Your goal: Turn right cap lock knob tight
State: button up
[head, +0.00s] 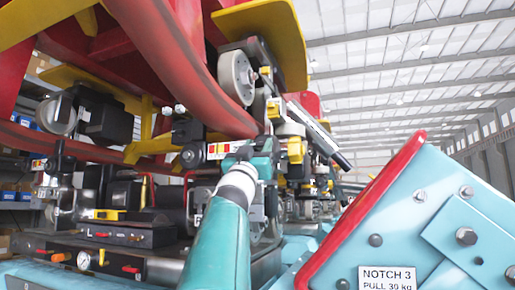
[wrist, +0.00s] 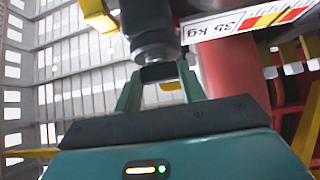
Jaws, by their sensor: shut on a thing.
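My gripper (wrist: 159,80) is shut on the small dark lock knob (wrist: 158,71) in the wrist view, one teal finger on each side of it. The knob sits at the lower end of a dark round cap body (wrist: 151,28). In the head view my teal gripper (head: 266,149) reaches up to the mechanism under the red rail. The knob itself cannot be made out there. How tight the knob is cannot be told.
A scale label reading 35 kg (wrist: 240,22) is close by on the right in the wrist view. A red tube (wrist: 228,72) runs behind the gripper. In the head view, a wheel (head: 236,77) hangs above and a blue panel (head: 436,215) with a red edge stands at right.

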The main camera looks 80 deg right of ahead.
jog(key=shift+a+t, duration=0.1)
jog(key=shift+t, duration=0.2)
jog(key=o, duration=1)
jog(key=v, duration=1.3)
jog(key=shift+a+f, duration=0.25)
jog(key=shift+f, duration=0.05)
jog(key=shift+w, duration=0.2)
